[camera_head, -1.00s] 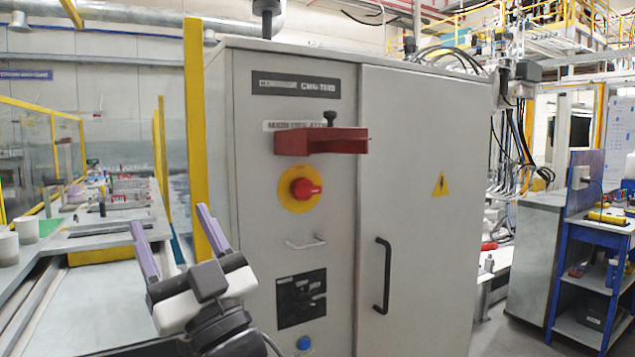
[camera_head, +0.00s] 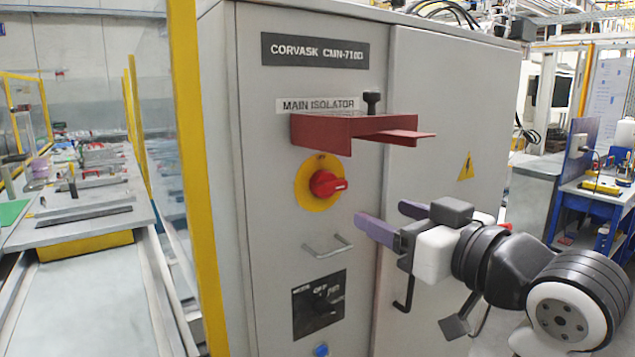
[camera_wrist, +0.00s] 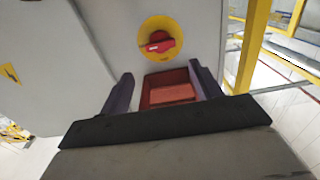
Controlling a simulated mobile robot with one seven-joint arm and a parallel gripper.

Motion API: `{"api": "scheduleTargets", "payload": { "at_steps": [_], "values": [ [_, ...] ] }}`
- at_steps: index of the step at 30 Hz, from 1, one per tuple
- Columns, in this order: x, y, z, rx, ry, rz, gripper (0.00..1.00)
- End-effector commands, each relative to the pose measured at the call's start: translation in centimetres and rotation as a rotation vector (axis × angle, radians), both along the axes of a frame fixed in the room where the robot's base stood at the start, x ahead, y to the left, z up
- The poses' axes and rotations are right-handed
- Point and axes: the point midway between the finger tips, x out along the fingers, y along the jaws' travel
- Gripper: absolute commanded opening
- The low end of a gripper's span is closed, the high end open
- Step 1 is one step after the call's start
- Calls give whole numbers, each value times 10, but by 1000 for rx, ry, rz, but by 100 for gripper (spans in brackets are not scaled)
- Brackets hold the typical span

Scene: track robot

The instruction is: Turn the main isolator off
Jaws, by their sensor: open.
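The main isolator is a red rotary handle (camera_head: 326,184) on a yellow round plate (camera_head: 304,192), under the label "MAIN ISOLATOR" (camera_head: 318,104). Its grip lies roughly sideways. A red bracket (camera_head: 325,135) juts out just above it, with a black knob (camera_head: 372,98) above the bracket. My gripper (camera_head: 382,214) is open and empty, right of and slightly below the handle, apart from it. The wrist view appears turned over: the handle (camera_wrist: 157,43) shows beyond the fingertips (camera_wrist: 160,72), and the red bracket (camera_wrist: 170,88) shows between the fingers.
The grey cabinet (camera_head: 270,230) has a small grey handle (camera_head: 328,248), a mode selector panel (camera_head: 318,305) and a blue button (camera_head: 321,350) below the isolator. A yellow post (camera_head: 190,170) stands at its left edge. A blue workbench (camera_head: 590,195) stands at the right.

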Motion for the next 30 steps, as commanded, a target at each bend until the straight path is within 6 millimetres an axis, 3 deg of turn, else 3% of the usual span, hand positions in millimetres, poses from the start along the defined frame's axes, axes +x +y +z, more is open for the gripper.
{"api": "scheduleTargets", "payload": {
  "at_steps": [8, 21, 30],
  "values": [
    [21, 15, 2, -1, 4, 4, 64],
    [92, 67, 1, -1, 4, 2, 64],
    [111, 80, 0, -1, 1, 0, 64]
  ]
}}
